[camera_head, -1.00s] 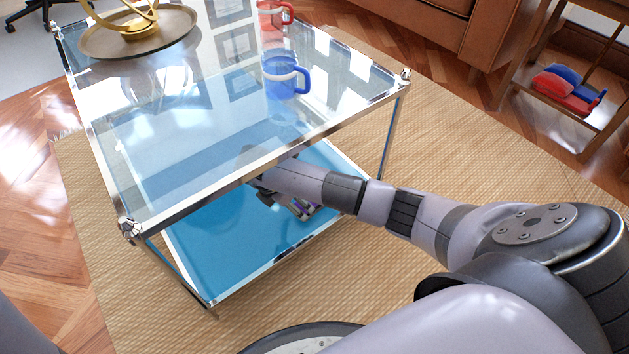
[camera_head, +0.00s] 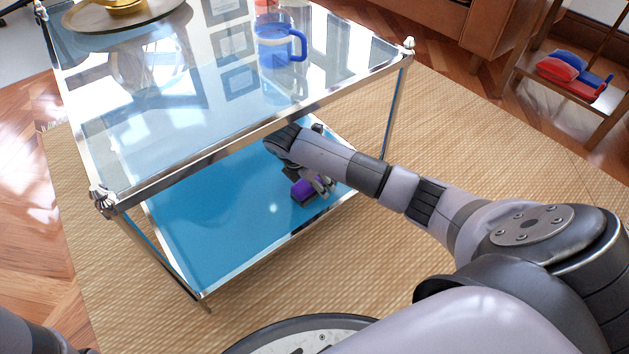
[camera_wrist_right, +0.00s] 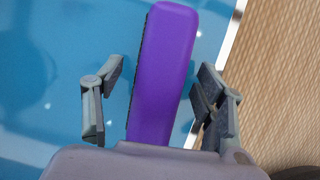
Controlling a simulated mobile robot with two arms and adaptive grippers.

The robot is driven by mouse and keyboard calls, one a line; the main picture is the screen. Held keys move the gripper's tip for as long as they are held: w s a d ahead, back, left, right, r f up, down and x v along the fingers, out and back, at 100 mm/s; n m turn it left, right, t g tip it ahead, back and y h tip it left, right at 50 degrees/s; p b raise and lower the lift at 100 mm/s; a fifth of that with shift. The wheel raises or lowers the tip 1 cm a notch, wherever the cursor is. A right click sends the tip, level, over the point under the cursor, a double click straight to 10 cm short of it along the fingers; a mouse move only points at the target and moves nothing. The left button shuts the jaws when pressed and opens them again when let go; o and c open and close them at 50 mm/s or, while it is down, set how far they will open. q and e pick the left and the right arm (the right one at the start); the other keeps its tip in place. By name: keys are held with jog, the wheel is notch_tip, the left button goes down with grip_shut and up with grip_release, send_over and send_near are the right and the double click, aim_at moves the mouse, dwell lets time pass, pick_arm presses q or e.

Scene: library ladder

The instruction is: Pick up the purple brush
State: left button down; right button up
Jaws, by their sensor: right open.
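The purple brush (camera_head: 306,188) lies on the blue lower shelf (camera_head: 215,225) of the glass table, near the shelf's right front edge. My right gripper (camera_head: 318,183) is low over that shelf, under the level of the glass top, and partly covers the brush. In the right wrist view the brush (camera_wrist_right: 162,75) stands lengthwise between the two open fingers of the gripper (camera_wrist_right: 160,100), with a gap on each side. The lower end of the brush is hidden behind the gripper's body. My left gripper is not in view.
The glass tabletop (camera_head: 190,110) with its chrome frame is above the shelf, close to my right arm. A blue mug (camera_head: 272,45) and a tray (camera_head: 100,22) stand on it. Red and blue items (camera_head: 572,78) lie on a wooden shelf at right.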

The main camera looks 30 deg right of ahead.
jog(key=shift+r, duration=0.15)
jog(key=shift+c, duration=0.4)
jog(key=c, duration=1.2)
